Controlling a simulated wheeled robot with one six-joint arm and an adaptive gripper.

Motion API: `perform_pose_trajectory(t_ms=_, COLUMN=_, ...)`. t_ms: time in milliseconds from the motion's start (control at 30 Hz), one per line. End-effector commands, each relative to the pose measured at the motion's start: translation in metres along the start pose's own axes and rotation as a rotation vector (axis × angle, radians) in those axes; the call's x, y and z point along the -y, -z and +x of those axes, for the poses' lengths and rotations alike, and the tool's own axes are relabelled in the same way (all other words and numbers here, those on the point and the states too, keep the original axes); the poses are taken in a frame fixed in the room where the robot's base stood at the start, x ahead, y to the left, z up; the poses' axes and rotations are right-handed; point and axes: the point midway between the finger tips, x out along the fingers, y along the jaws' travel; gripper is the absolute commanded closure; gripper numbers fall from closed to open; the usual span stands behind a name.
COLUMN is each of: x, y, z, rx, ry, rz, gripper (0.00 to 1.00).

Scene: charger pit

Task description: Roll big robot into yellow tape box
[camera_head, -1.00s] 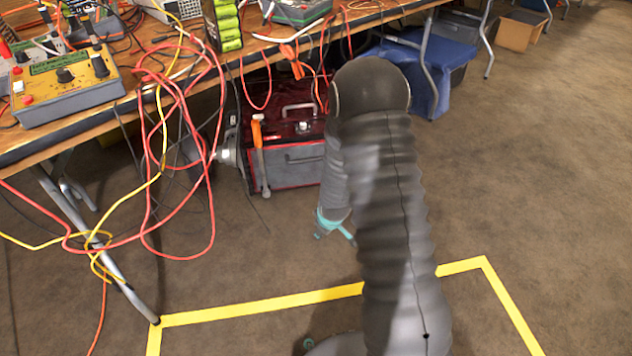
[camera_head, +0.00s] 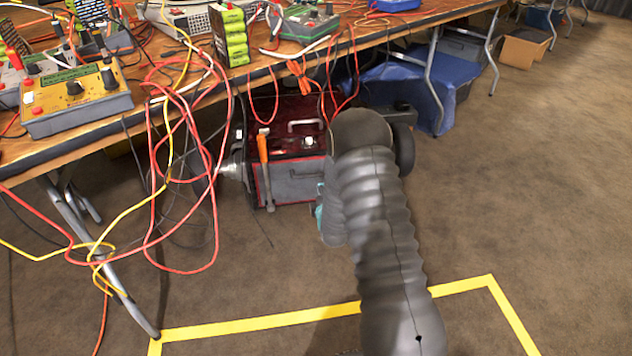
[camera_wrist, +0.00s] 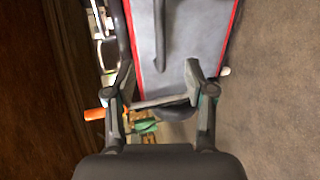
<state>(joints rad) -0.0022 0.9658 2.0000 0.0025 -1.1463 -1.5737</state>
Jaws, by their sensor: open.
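The big robot (camera_head: 288,165) is a red and grey box-shaped machine with a pale top handle and a dark wheel at its right. It stands under the workbench, partly hidden by my arm. Its grey panel with red edges (camera_wrist: 190,45) fills the upper middle of the wrist view. My gripper (camera_wrist: 160,85) is open in front of that panel, with a grey bar showing between its fingers; I cannot tell if they touch. In the head view only a teal bit of my gripper (camera_head: 320,208) shows beside my arm. The yellow tape box (camera_head: 255,323) is on the floor nearer me, partly out of frame.
The workbench (camera_head: 75,142) above carries meters and batteries. Red and yellow cables (camera_head: 185,200) hang left of the big robot, near a metal table leg (camera_head: 95,260). An orange-handled hammer (camera_head: 264,165) stands against its front. Blue cloth (camera_head: 425,85) is behind right; open carpet lies right.

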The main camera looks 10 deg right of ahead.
Motion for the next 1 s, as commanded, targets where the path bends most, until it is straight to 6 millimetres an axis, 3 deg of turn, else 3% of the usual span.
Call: perform_pose_trajectory(t_ms=1000, x=0.003, y=0.0, z=0.104, rx=0.0, ry=-0.001, rz=0.002, gripper=0.46)
